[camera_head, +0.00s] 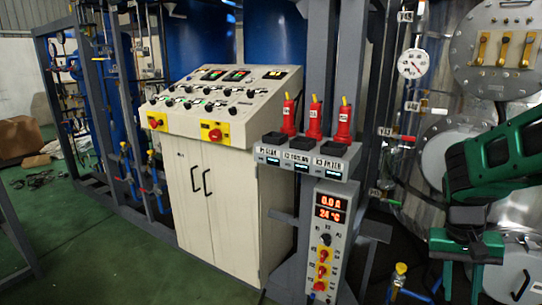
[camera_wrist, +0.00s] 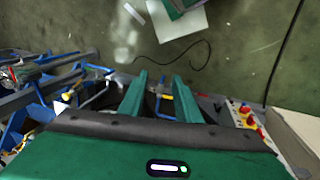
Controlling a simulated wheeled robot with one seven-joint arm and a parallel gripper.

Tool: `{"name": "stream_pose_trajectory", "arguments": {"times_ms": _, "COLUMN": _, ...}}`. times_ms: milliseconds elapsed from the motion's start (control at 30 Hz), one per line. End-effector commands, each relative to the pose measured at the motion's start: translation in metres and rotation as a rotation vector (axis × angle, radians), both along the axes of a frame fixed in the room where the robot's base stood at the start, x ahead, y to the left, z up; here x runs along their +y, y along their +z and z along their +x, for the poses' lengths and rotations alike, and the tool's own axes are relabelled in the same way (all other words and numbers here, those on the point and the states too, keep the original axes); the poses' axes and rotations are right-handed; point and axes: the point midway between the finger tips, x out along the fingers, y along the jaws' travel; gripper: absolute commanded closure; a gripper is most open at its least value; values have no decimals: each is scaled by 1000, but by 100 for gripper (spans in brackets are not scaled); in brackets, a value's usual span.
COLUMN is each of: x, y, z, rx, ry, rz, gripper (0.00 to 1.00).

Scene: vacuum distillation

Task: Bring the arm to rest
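My arm (camera_head: 498,165) is green and black and reaches in from the right edge of the head view, bent in front of the steel vessel. My gripper hangs below it at the lower right. In the wrist view my gripper (camera_wrist: 160,82) shows two green fingers standing apart with a clear gap. Nothing is held between them. Pipes and the floor show beyond the fingers, farther off.
A cream control console (camera_head: 220,110) stands left of centre. A yellow-topped valve (camera_head: 400,269) is near my gripper. Green floor (camera_head: 90,240) is open at left.

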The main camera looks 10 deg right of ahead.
Motion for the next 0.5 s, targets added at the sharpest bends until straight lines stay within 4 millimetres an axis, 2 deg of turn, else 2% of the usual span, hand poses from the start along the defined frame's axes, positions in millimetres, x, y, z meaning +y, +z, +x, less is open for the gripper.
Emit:
{"name": "stream_pose_trajectory", "arguments": {"times_ms": 100, "x": 12, "y": 15, "z": -26, "rx": -35, "ry": 8, "rz": 67, "gripper": 70}}
{"name": "stream_pose_trajectory", "arguments": {"times_ms": 300, "x": 35, "y": 33, "z": -66, "rx": -81, "ry": 42, "rz": 160, "gripper": 70}}
{"name": "stream_pose_trajectory", "arguments": {"times_ms": 500, "x": 51, "y": 41, "z": -90, "rx": -108, "ry": 74, "rz": 209, "gripper": 70}}
